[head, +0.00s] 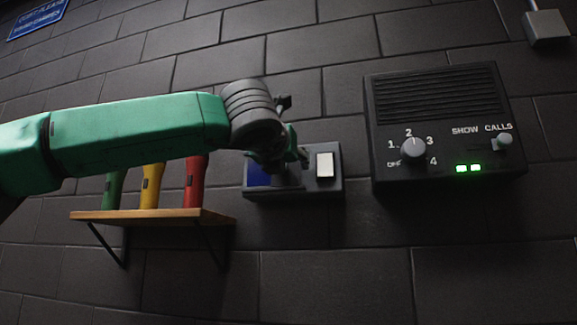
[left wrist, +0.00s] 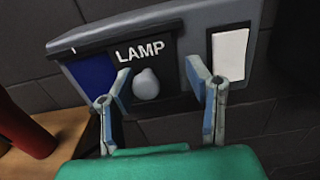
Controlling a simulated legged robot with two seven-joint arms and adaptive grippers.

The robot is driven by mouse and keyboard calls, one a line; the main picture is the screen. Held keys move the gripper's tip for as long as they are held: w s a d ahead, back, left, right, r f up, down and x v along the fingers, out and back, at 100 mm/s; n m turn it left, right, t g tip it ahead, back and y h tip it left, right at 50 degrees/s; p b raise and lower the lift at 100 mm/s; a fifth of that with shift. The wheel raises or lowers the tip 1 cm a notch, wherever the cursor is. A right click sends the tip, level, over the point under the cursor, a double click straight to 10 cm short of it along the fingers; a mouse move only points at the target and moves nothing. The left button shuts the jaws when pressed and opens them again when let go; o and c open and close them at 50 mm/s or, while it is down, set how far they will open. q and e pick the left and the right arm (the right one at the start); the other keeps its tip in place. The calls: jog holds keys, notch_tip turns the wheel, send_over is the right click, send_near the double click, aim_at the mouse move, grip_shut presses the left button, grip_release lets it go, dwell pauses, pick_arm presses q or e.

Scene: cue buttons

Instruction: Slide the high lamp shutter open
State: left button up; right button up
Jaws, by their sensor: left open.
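The lamp box (head: 335,186) is a grey unit on the dark block wall. In the left wrist view its black shutter plate (left wrist: 175,70) bears the word LAMP and a pale round knob (left wrist: 146,85). A blue panel (left wrist: 92,78) shows left of the plate, and a white rectangle (left wrist: 229,54) sits to its right. My left gripper (head: 290,157) is at the box, partly covering the shutter in the head view. In the left wrist view its fingers (left wrist: 160,88) are open, one on each side of the knob; contact with it cannot be told. My right gripper is not in view.
A wooden shelf (head: 150,215) with green, yellow and red torches (head: 194,183) stands left of the box, below my left arm. A black intercom panel (head: 440,120) with a dial, a switch and green lights is to the right. The wall below the box is clear.

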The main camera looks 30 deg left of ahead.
pick_arm(q)
jog(key=shift+a+f, duration=0.15)
jog(key=shift+a, duration=0.6)
jog(key=shift+s+a, duration=0.1)
jog(key=shift+a, duration=0.05)
jog(key=v, duration=1.1)
jog(key=shift+s, duration=0.3)
